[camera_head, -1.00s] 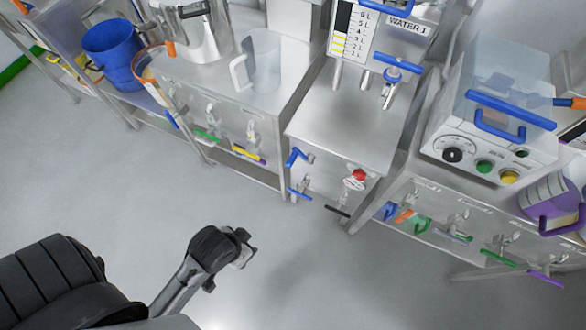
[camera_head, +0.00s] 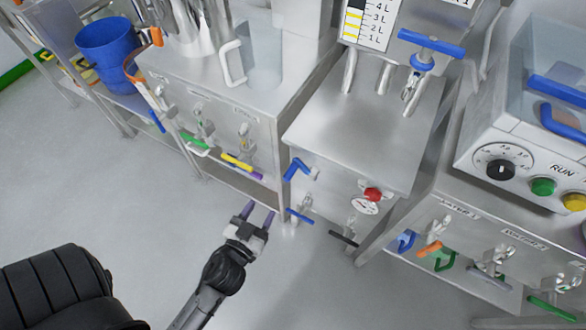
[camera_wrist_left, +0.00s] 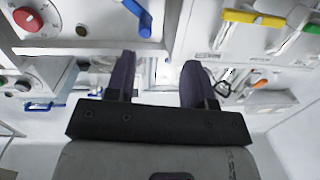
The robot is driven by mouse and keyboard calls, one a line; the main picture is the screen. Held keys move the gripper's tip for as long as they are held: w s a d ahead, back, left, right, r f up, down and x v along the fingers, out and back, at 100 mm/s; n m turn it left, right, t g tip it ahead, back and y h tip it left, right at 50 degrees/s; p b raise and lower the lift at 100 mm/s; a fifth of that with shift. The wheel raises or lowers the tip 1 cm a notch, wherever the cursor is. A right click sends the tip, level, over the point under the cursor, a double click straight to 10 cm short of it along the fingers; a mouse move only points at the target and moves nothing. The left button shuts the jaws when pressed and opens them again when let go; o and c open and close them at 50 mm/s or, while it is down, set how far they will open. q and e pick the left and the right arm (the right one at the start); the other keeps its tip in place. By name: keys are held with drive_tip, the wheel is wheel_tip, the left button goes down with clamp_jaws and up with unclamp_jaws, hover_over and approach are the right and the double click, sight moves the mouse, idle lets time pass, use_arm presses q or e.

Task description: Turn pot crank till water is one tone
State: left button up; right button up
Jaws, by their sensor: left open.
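My left gripper (camera_head: 257,212) is open and empty, its two purple fingers apart above the floor, in front of the cabinets. It also shows in the left wrist view (camera_wrist_left: 160,72), with nothing between its fingers. A blue crank-like handle (camera_head: 297,168) sits on the front left of the middle steel cabinet, up and to the right of the gripper and apart from it. A shiny steel vessel (camera_head: 190,30) stands at the top left, cut off by the frame. I cannot tell which part is the pot crank, and no water surface shows clearly. My right gripper is not in view.
The middle cabinet (camera_head: 365,130) carries a blue-handled tap (camera_head: 430,45), a red knob (camera_head: 372,194) and a gauge. A clear jug (camera_head: 262,60) and blue bucket (camera_head: 108,50) stand left. A control box (camera_head: 520,150) stands right. The floor (camera_head: 110,200) is clear at left.

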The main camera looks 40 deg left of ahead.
sight(285, 180)
use_arm(q)
drive_tip(key=shift+n+t+h, duration=0.5)
drive_tip(key=shift+t, duration=0.1)
drive_tip(key=x, duration=0.4)
drive_tip(key=b+x, duration=0.1)
drive_tip(key=x, duration=0.3)
drive_tip(key=d+r+x, duration=0.1)
drive_tip(key=x, duration=0.2)
drive_tip(key=shift+w+b, duration=0.3)
drive_tip(key=shift+w, duration=0.25)
drive_tip(key=shift+x, duration=1)
drive_tip(key=shift+c, duration=0.2)
drive_tip(key=c, duration=0.3)
clamp_jaws()
